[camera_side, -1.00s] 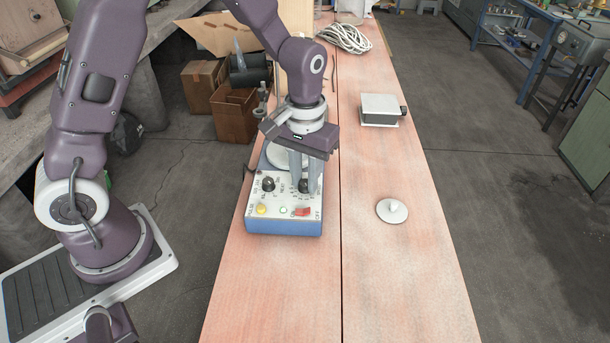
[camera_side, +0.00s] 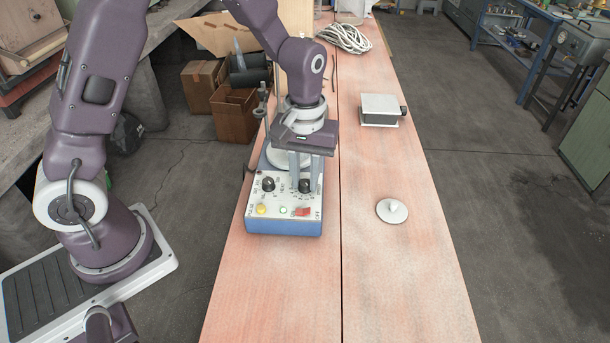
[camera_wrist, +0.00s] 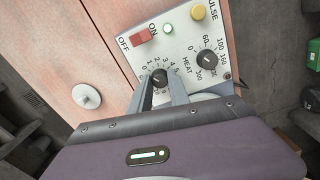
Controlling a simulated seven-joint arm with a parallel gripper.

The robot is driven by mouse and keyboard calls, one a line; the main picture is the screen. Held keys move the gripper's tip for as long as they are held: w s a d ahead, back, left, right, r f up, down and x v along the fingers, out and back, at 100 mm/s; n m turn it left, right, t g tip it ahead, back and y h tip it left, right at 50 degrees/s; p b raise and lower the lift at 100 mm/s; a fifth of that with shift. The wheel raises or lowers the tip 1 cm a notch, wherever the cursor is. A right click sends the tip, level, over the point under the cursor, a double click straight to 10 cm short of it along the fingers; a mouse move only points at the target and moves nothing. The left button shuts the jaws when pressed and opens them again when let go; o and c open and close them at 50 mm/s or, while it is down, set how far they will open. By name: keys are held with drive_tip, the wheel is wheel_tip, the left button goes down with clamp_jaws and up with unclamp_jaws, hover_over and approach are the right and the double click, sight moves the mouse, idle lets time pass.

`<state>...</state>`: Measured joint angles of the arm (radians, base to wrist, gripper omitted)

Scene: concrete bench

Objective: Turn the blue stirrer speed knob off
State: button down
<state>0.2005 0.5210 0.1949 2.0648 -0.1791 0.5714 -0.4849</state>
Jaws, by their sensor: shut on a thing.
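The blue stirrer (camera_side: 283,228) stands on the bench with its white control panel facing the side camera. Its black speed knob (camera_wrist: 159,75), ringed by a small number scale starting at 0, sits between my fingertips in the wrist view. In the side view, the same knob (camera_side: 305,187) is at the panel's right. My gripper (camera_wrist: 160,84) points down and is shut on this knob, one finger on each side. It also shows over the panel in the side view (camera_side: 305,182). I cannot tell surely which number the knob's mark points to.
Beside it are the HEAT knob (camera_wrist: 207,58), a red ON/OFF switch (camera_wrist: 142,36), a green light (camera_wrist: 168,28) and a yellow PULSE button (camera_wrist: 197,13). A white disc with a stub (camera_side: 392,210) and a grey-white box (camera_side: 380,109) stand to the right. The right front bench is clear.

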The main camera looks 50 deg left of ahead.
sight(305, 182)
drive_tip(key=c, duration=1.2)
unclamp_jaws()
drive_tip(key=shift+c, duration=0.2)
drive_tip(key=shift+r, duration=0.15)
wheel_tip(305, 182, up, 6)
drive_tip(key=shift+f, duration=0.1)
drive_tip(key=shift+r, duration=0.5)
